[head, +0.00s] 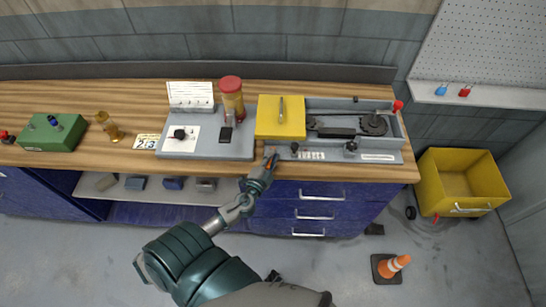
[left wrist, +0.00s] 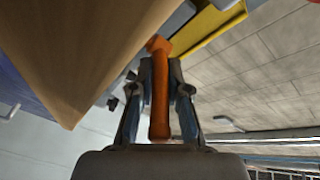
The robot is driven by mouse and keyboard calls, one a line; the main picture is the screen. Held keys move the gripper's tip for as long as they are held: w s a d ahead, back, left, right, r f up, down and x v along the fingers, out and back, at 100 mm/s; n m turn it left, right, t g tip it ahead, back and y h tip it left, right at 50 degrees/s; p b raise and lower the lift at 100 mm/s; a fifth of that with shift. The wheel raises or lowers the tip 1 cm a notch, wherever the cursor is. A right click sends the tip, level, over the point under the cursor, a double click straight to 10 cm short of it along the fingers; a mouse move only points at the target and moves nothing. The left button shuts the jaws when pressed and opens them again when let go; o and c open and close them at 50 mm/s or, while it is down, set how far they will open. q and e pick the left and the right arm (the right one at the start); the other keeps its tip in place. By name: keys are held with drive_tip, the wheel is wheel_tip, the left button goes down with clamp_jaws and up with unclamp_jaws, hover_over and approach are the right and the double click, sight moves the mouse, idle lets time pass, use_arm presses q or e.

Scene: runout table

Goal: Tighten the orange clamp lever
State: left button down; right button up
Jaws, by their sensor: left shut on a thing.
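The orange clamp lever (left wrist: 160,95) stands between the fingers of my left gripper (left wrist: 159,80) in the left wrist view. The fingers are shut on it, one on each side. In the head view my left gripper (head: 267,165) is at the front edge of the bench, and only a bit of the orange lever (head: 270,161) shows there. The lever is at the front left of the grey fixture (head: 335,155), below the yellow cover (head: 281,117). The lever's pivot is largely hidden in the head view. My right gripper is not in view.
On the wooden bench (head: 90,95) stand a grey panel (head: 207,145), a red-capped amber jar (head: 232,98) and a green box (head: 52,133). A yellow bin (head: 463,180) stands at right. An orange cone (head: 397,263) stands on the floor, which is open around it.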

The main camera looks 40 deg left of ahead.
use_arm(q)
drive_tip(key=c, duration=1.4)
unclamp_jaws()
drive_tip(key=shift+s+f, duration=0.15)
drive_tip(key=shift+f, duration=0.25)
drive_tip(key=shift+r, duration=0.15)
drive_tip(key=v, duration=1.2)
drive_tip(key=shift+d, duration=0.1)
